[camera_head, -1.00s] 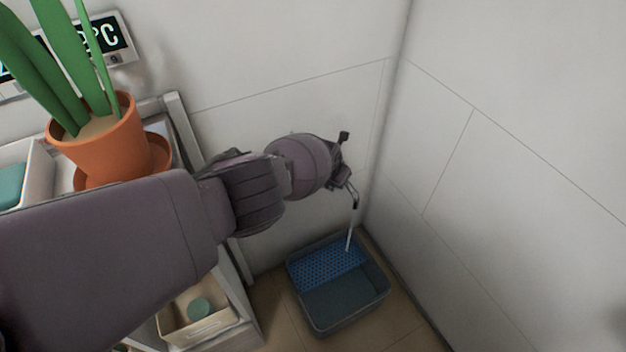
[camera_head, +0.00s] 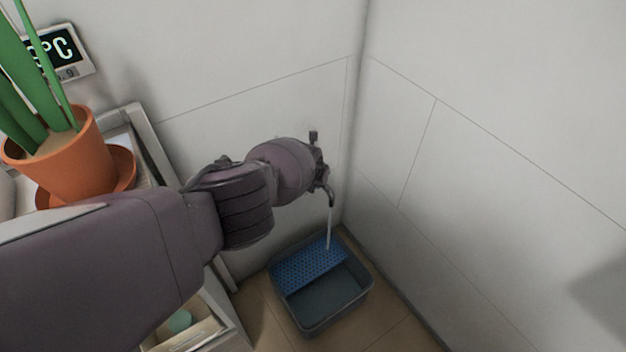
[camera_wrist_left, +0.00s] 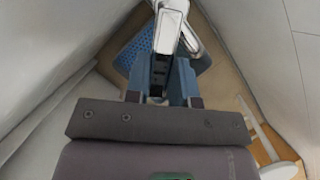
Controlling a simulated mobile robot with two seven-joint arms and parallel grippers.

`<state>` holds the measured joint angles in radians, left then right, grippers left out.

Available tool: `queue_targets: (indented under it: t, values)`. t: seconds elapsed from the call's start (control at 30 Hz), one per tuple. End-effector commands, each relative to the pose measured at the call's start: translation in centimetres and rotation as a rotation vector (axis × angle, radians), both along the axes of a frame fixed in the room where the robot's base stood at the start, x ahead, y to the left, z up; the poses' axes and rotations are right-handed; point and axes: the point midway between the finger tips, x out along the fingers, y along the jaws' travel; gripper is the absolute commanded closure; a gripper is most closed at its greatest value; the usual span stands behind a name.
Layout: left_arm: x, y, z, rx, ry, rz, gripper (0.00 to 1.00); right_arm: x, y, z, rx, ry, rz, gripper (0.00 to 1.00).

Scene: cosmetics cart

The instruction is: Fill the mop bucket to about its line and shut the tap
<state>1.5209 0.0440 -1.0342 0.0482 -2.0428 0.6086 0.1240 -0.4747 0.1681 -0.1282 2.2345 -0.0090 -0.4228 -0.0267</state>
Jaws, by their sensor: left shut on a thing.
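The tap (camera_head: 331,197) sticks out from the wall near the corner, and a thin stream of water (camera_head: 328,232) runs from its spout. The mop bucket (camera_head: 286,321) stands on the floor below, a grey-blue tub with a blue perforated strainer (camera_head: 305,264) over its back part. The stream falls at the strainer's right side. I cannot make out the fill line or the exact water level. My left gripper (camera_wrist_left: 166,82) is shut on the tap; in the wrist view the pale metal tap (camera_wrist_left: 168,30) shows beyond the fingers. My right gripper is not in view.
A shelf cart (camera_head: 150,135) stands at the left, with a potted plant (camera_head: 75,165) in an orange pot on top and a bin low down. A wall display (camera_head: 60,52) hangs behind it. Bare walls close in behind and to the right of the bucket.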

Motion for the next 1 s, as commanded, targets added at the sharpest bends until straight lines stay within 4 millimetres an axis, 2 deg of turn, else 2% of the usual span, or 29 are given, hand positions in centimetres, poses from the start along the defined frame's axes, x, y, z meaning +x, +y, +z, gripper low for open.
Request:
queue_targets:
  t: [0.1,0.13,0.3,0.67,1.0]
  values:
    - [-0.2,0.0,-0.3,0.000,0.003,0.000,1.00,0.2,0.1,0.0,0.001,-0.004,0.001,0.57]
    - [-0.2,0.0,-0.3,-0.001,0.003,-0.001,0.75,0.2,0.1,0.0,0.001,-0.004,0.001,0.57]
    - [-0.1,0.0,-0.2,0.000,0.002,0.000,0.51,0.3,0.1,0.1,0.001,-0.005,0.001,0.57]
    - [-0.1,0.0,0.5,0.000,-0.002,-0.001,0.51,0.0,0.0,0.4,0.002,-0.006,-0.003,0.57]
    - [-1.3,0.4,5.7,0.000,-0.015,-0.001,0.51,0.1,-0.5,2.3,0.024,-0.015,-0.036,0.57]
